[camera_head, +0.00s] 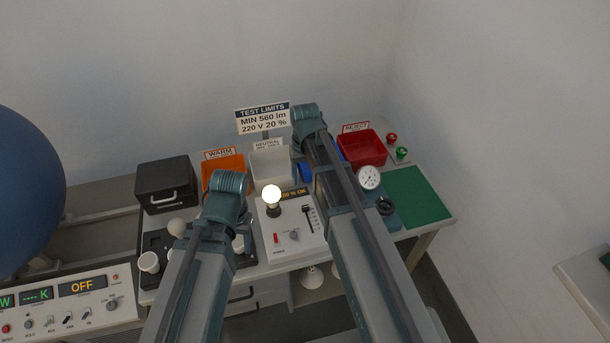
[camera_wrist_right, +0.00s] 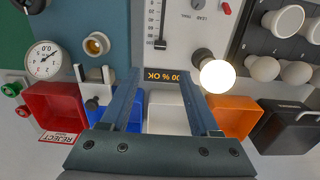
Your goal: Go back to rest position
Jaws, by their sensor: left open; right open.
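In the wrist view my right gripper (camera_wrist_right: 162,76) is open, with nothing between its two fingers. It hangs above the bench near the white neutral bin (camera_wrist_right: 168,112) and the blue bin (camera_wrist_right: 98,118). In the head view both my arms reach over the bench, and their upper links hide the grippers. My left arm covers part of the dark bulb tray (camera_head: 155,243). A lit bulb (camera_head: 271,194) stands upright in the test panel's socket, apart from my arms; it also shows in the wrist view (camera_wrist_right: 217,76).
Behind the panel (camera_head: 280,245) stand a black case (camera_head: 167,180), an orange warm bin (camera_head: 224,164) and a red reject bin (camera_head: 364,150). A dial gauge (camera_head: 369,177) stands right of my right arm. The green mat (camera_head: 416,194) is clear. A blue sphere (camera_head: 28,190) is at far left.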

